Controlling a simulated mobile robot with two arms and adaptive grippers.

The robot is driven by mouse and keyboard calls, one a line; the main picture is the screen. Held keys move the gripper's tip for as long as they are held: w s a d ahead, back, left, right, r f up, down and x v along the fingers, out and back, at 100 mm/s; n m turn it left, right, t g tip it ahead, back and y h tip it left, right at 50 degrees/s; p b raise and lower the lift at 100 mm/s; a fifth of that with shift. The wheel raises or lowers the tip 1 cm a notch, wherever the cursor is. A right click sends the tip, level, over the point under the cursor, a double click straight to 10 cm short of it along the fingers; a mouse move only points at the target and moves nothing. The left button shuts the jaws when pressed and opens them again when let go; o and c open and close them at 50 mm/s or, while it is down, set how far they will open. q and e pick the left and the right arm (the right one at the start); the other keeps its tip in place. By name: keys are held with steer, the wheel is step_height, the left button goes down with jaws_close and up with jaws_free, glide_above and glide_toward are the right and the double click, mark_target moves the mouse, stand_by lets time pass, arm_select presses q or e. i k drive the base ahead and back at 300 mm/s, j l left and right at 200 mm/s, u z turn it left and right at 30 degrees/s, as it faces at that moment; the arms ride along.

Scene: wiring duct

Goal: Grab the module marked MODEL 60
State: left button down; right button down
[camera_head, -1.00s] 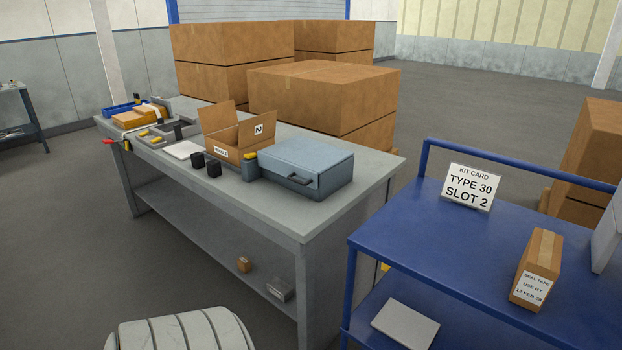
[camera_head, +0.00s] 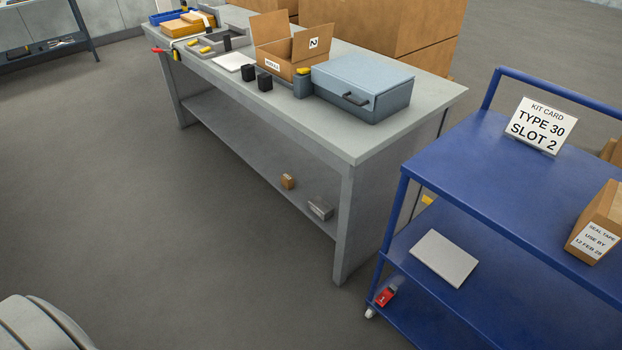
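No marking reading MODEL 60 is legible. Two small black blocks, the left one (camera_head: 248,72) and the right one (camera_head: 265,82), stand near the front edge of the grey workbench (camera_head: 420,108); any marks on them are too small to read. An open cardboard carton (camera_head: 272,62) stands behind them, with a 2 on its flap and a small label on its front. Its inside is mostly hidden. A small grey block (camera_head: 321,208) and a small brown box (camera_head: 288,182) lie on the bench's lower shelf. Neither of my grippers is in view.
A grey-blue case (camera_head: 362,78) sits on the bench's right end. The blue cart (camera_head: 470,165) at right carries a kit card (camera_head: 541,126) reading TYPE 30 SLOT 2 and a seal tape box (camera_head: 598,225). Open floor (camera_head: 180,230) lies left of the bench.

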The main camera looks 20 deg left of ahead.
mark_target(320, 207)
steer(key=u, duration=0.65)
steer(key=j+z, duration=0.1)
steer(key=z, duration=0.4)
steer(key=i+j+z, duration=0.25)
steer(key=j, duration=0.2)
steer(key=j+z, duration=0.2)
steer(key=j, duration=0.2)
steer(key=i+j+z, duration=0.25)
steer(key=j, duration=0.25)
steer(key=j+z, duration=0.2)
steer(key=j, duration=0.25)
steer(key=k, duration=0.05)
